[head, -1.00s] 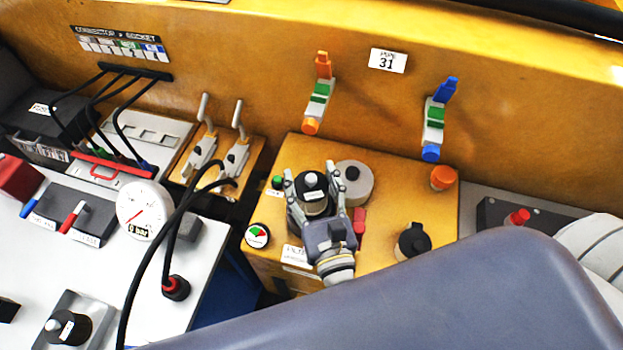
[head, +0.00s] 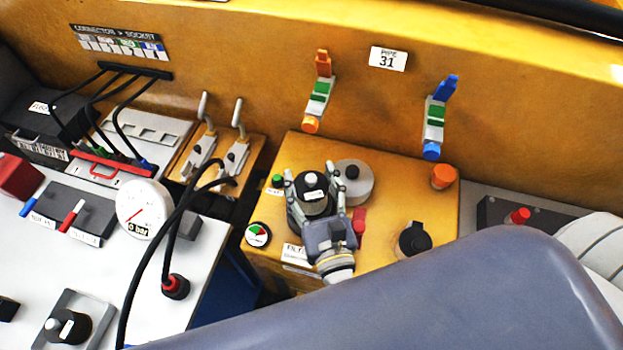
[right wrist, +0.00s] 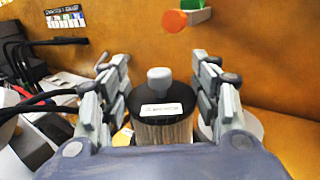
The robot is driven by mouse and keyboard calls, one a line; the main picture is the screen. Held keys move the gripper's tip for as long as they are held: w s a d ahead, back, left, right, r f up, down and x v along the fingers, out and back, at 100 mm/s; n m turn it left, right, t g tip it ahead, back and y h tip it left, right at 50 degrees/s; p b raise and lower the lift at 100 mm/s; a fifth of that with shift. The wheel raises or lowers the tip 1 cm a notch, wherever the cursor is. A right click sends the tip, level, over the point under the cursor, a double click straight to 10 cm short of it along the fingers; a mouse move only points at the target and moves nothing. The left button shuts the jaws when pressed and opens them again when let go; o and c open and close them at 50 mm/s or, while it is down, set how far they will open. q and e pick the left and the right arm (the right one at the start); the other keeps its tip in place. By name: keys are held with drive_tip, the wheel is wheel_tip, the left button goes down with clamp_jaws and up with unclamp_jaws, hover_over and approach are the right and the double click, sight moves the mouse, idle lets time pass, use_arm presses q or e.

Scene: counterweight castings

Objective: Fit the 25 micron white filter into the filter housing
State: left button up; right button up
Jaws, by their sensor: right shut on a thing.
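A filter (head: 313,183) with a black top, a pale knob and a small white label stands between the fingers of my right gripper (head: 311,174). In the right wrist view the filter (right wrist: 160,105) shows a pale, ribbed side below its black cap; the label is too blurred to read. My right gripper (right wrist: 160,76) is shut on it, with fingers on both sides. They are over the yellow box (head: 390,195), which bears a filter label (head: 295,252). The housing opening and the filter's lower end are hidden, so I cannot tell whether it is seated. My left gripper is out of view.
A grey round part (head: 360,190) with a dark centre sits close behind the filter. A red part (head: 359,220), a black cap (head: 413,240) and an orange knob (head: 444,177) are on the box. A black hose (head: 170,235) and a gauge (head: 143,209) stand to the left.

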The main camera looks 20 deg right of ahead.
drive_tip(key=shift+f+b, duration=0.75)
drive_tip(key=shift+f, duration=0.25)
drive_tip(key=o, duration=1.2)
